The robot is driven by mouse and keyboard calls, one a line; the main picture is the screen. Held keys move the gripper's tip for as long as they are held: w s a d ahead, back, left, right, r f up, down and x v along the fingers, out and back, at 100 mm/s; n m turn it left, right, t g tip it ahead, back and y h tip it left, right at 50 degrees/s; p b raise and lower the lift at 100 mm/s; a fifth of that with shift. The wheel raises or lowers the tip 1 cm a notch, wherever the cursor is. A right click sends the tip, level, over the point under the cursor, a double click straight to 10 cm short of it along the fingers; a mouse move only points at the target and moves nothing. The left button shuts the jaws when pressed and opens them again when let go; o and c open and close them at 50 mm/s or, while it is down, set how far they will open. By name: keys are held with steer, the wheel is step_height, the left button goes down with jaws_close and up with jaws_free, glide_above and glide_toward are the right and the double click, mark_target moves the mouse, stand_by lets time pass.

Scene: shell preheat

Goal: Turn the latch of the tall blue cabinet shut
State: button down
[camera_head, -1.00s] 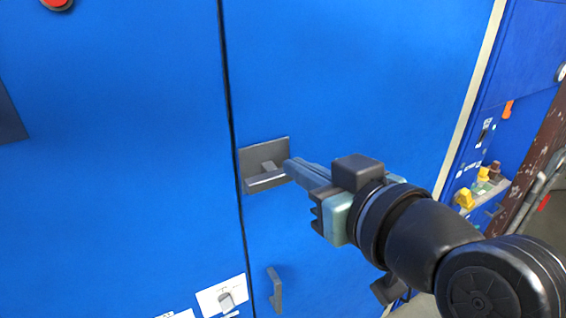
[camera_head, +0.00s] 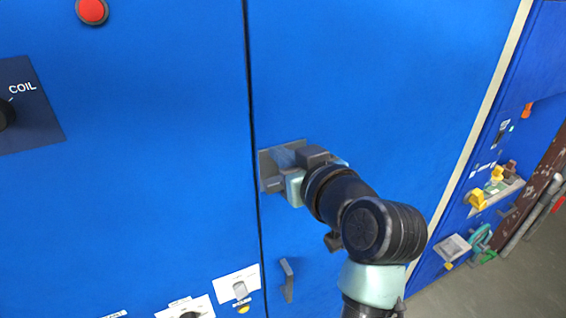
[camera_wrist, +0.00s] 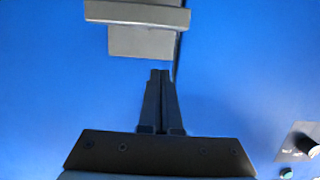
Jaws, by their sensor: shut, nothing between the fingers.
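The tall blue cabinet (camera_head: 400,70) fills most of the head view. Its latch, a grey plate with a bar handle (camera_head: 268,178), sits just right of the vertical door seam. My gripper (camera_head: 280,157) is in front of the latch and hides much of it. In the wrist view, the latch bar (camera_wrist: 135,13) lies across the top of the picture, roughly level, with the plate (camera_wrist: 140,43) below it. My gripper (camera_wrist: 160,73) shows there with its two fingers together and empty, the tips apart from the bar in the picture. Whether they touch the latch cannot be told.
A smaller grey handle (camera_head: 287,280) sticks out below the latch. A red button (camera_head: 92,10) and a dark COIL panel (camera_head: 28,105) are on the left. Yellow-handled items (camera_head: 478,199) and a grey tray (camera_head: 453,250) stand out at the right.

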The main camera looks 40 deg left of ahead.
step_height(320, 180, down, 4)
steer(key=shift+d+p, duration=0.1)
steer(key=shift+p, duration=0.45)
steer(key=shift+s+f+b, duration=0.1)
steer(key=shift+b, duration=0.25)
steer(key=shift+s+f+n+t+b, duration=0.2)
steer(key=shift+n+b, duration=0.25)
steer(key=shift+b, duration=0.6)
steer(key=shift+s+f+n+t+b, duration=0.15)
steer(key=shift+n+b, duration=0.3)
steer(key=shift+b, duration=0.55)
